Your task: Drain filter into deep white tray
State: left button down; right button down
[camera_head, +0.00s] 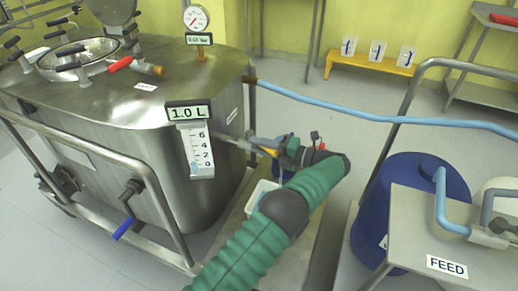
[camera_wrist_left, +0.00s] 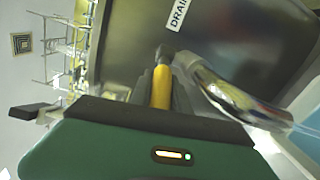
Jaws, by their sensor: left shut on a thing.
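The steel vessel (camera_head: 130,110) stands at the left; a display (camera_head: 188,112) on it reads 1.0 L above a level scale (camera_head: 197,150). My left gripper (camera_head: 268,148) is at the vessel's right side. In the wrist view the left gripper (camera_wrist_left: 160,88) is shut on a yellow valve handle (camera_wrist_left: 162,90) by a label (camera_wrist_left: 178,15) whose visible part reads "DRAI". The handle also shows in the head view (camera_head: 269,151). A white tray (camera_head: 258,197) is below the gripper, partly hidden by my green arm. My right gripper is not in view.
A pressure gauge (camera_head: 196,18) stands on the vessel lid. A pale blue hose (camera_head: 370,115) runs to the right. A blue drum (camera_head: 405,195) and a cart with a FEED label (camera_head: 447,267) stand at the right. An orange bench (camera_head: 370,62) is at the back wall.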

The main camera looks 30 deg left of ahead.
pick_arm(q)
jog(key=shift+w+d+f+n+g+b, duration=0.25)
jog(key=shift+w+n+g+b, duration=0.3)
jog(key=shift+g, duration=0.25)
jog(key=shift+n+g+h+b, duration=0.25)
jog(key=shift+g+h+b, duration=0.05)
jog(key=shift+g, duration=0.1)
jog(key=shift+s, duration=0.15)
jog(key=c, duration=1.2)
grip_release()
jog(key=shift+c, duration=0.2)
jog(key=shift+r, duration=0.1)
jog(key=shift+r, duration=0.1)
